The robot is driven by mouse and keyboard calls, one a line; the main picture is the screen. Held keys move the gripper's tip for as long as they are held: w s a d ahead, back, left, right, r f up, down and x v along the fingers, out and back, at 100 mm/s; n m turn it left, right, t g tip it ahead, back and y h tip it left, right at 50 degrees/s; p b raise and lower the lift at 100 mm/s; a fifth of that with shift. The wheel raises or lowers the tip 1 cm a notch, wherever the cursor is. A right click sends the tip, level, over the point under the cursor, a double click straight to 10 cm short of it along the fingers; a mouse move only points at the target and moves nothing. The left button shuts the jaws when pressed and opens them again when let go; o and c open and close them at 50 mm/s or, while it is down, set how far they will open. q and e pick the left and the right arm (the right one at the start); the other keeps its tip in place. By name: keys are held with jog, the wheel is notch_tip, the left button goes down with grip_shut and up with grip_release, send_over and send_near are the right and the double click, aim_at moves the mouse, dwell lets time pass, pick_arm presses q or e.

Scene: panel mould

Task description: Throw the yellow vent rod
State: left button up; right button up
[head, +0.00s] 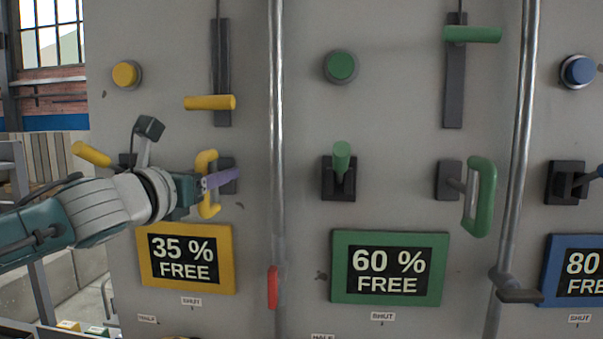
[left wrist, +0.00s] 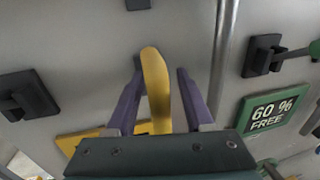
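The yellow column of the panel carries a yellow bar (head: 210,102) on a dark upright slot, a yellow lever (head: 90,153) tilted up to the left, and a yellow loop handle (head: 208,183). No readable label tells which is the vent rod. My left gripper (head: 212,181) is at the loop handle, below the slotted bar and right of the lever. In the left wrist view the loop handle (left wrist: 156,85) stands between its two purple fingers (left wrist: 158,98), which are apart, with a gap at the right finger. My right gripper is not in view.
A yellow button (head: 125,73) is upper left and a yellow "35 % FREE" sign (head: 186,258) is below the handle. A vertical metal pipe (head: 277,150) runs close to the right. Green controls (head: 341,160) lie beyond it, blue ones (head: 577,70) at far right.

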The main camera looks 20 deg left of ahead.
pick_arm(q)
jog(key=s+b, duration=0.4)
jog(key=s, duration=0.6)
jog(key=shift+d, duration=0.2)
jog(key=shift+f, duration=0.1)
